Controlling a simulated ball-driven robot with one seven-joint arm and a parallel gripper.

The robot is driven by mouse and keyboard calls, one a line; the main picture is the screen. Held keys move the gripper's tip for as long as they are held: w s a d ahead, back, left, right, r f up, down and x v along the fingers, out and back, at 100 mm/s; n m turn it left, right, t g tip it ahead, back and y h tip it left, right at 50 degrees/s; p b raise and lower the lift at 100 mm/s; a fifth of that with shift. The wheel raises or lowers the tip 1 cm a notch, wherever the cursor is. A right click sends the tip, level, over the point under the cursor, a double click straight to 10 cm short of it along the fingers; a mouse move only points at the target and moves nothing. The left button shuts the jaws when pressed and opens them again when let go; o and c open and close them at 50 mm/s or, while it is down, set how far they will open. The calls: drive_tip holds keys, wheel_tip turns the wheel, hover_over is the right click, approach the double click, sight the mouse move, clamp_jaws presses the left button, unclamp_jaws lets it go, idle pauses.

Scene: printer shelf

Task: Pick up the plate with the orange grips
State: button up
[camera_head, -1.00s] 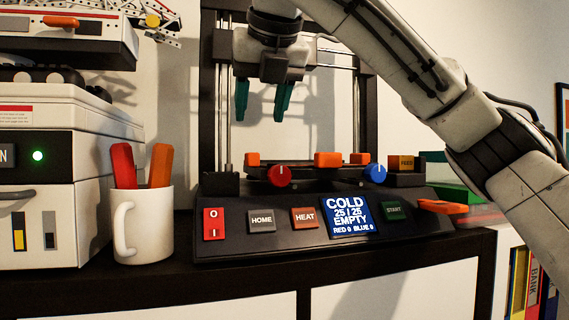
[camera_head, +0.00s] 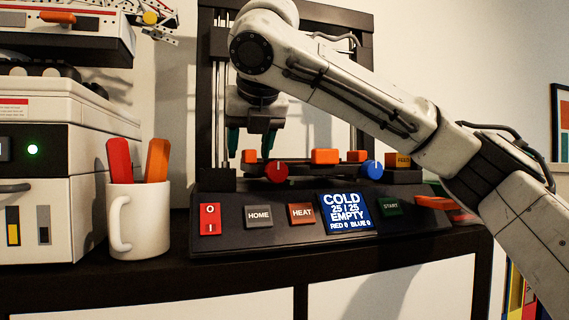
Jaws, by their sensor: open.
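A dark plate (camera_head: 302,166) lies on the printer bed, seen nearly edge-on, with orange grips along it: a left one (camera_head: 250,157), a middle one (camera_head: 325,156) and a right one (camera_head: 357,156). My gripper (camera_head: 251,146) points down with its two dark green fingers apart. The fingers hang over the left end of the plate, one to each side of the left orange grip in the picture. Whether they touch the plate, and their depth relative to it, I cannot tell. The gripper is empty.
A white mug (camera_head: 139,218) stands at left. Another orange-ended thing (camera_head: 436,202) lies at right. The printer's dark frame (camera_head: 206,90) surrounds my gripper.

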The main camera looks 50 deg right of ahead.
clamp_jaws()
idle(0.3)
drive_tip(key=shift+r, duration=0.15)
